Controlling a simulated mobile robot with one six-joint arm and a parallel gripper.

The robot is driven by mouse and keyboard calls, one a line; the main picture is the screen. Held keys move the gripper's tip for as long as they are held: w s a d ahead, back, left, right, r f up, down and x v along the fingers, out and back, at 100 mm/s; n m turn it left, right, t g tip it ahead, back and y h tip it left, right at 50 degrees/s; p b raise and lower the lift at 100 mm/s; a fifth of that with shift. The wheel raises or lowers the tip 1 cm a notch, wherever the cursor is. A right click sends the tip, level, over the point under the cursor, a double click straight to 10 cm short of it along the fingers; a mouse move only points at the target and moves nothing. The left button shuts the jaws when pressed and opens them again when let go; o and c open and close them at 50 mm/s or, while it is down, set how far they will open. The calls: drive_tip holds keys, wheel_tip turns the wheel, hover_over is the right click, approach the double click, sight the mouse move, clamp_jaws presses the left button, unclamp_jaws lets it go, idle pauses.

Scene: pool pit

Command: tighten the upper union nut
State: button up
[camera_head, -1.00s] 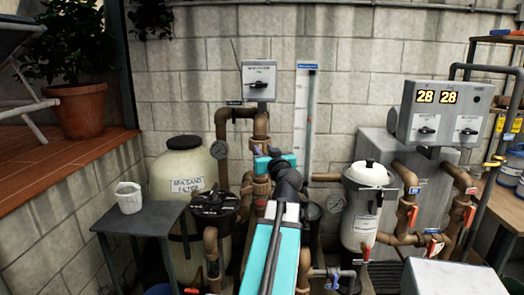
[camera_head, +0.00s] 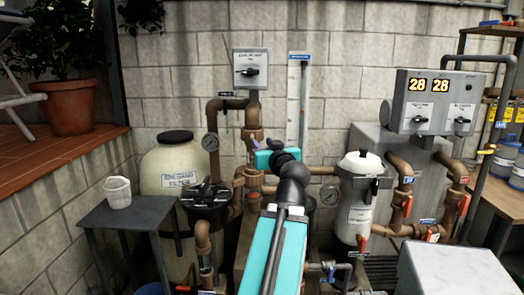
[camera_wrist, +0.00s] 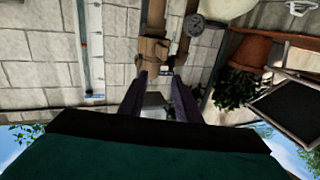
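The upper union nut (camera_head: 252,134) is a brown collar on the vertical brown pipe below the grey wall switch box. In the wrist view, which is upside down, a brown fitting that looks like this nut (camera_wrist: 153,49) sits just beyond my fingertips. My gripper (camera_wrist: 160,78) has its two dark fingers spread apart, with nothing visibly held between them. The gap to the nut is hard to judge. A second brown fitting (camera_head: 254,180) sits lower on the pipe.
A pressure gauge (camera_head: 210,143) is left of the pipe. The grey switch box (camera_head: 250,68) is above it and a white level gauge (camera_head: 298,100) to its right. A beige filter tank (camera_head: 163,166), black-lidded pump (camera_head: 207,196) and white canister (camera_head: 357,210) crowd the pipework.

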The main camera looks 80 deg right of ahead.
drive_tip(key=shift+s+a+b, duration=0.3)
drive_tip(key=shift+a+b, duration=0.25)
drive_tip(key=shift+b, duration=0.3)
